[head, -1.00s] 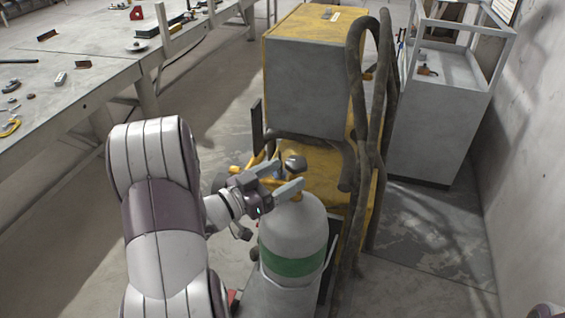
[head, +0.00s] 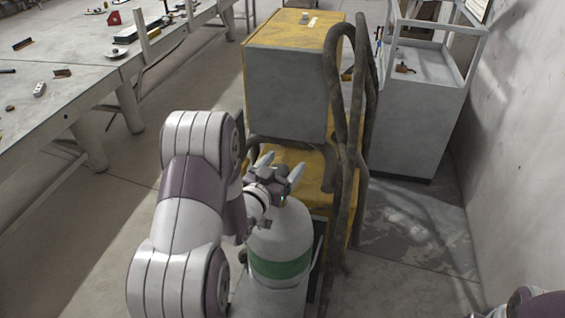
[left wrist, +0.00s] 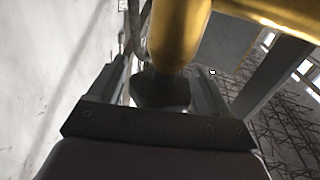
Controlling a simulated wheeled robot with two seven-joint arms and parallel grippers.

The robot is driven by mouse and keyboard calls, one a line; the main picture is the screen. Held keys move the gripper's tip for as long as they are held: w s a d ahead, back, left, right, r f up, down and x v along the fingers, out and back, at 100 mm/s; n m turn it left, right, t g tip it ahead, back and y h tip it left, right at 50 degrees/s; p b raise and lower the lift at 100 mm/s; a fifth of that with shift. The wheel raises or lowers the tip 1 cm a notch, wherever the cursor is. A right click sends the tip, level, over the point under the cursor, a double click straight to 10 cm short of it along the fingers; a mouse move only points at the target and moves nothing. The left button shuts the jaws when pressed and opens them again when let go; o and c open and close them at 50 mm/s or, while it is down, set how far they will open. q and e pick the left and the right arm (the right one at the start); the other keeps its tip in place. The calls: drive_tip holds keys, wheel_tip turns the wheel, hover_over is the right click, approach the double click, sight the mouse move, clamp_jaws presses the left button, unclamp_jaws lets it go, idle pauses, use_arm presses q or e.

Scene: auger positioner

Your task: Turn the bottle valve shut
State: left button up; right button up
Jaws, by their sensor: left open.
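The grey-white gas bottle (head: 280,235) with a green band stands upright in front of the yellow-and-grey machine. My left gripper (head: 281,167) is over the bottle's top, its two fingers spread apart and pointing away toward the machine. It hides the bottle valve in the head view. In the left wrist view a dark valve knob (left wrist: 160,90) sits between the open fingers, beside a brass-yellow rounded body (left wrist: 178,35). I cannot tell whether either finger touches the knob. My right gripper is not in view.
The yellow-and-grey machine (head: 287,85) stands right behind the bottle. Dark thick hoses (head: 345,110) hang along its right side. A grey cabinet (head: 415,110) stands at the back right, near the wall. A long workbench (head: 60,95) with loose tools runs along the left. The floor between is clear.

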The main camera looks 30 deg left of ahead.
use_arm(q)
drive_tip(key=shift+c, duration=0.4)
drive_tip(key=c, duration=0.9)
drive_tip(key=shift+o, duration=0.2)
drive_tip(key=shift+f+m+h+b, duration=0.15)
drive_tip(key=shift+m+h+b, duration=0.45)
drive_tip(key=shift+h+b, duration=0.25)
drive_tip(key=shift+d+m+h, duration=0.15)
drive_tip(key=shift+m+h, duration=0.15)
drive_tip(key=shift+h, duration=0.25)
drive_tip(key=shift+r, duration=0.2)
drive_tip(key=o, duration=0.9)
drive_tip(key=shift+o, duration=0.2)
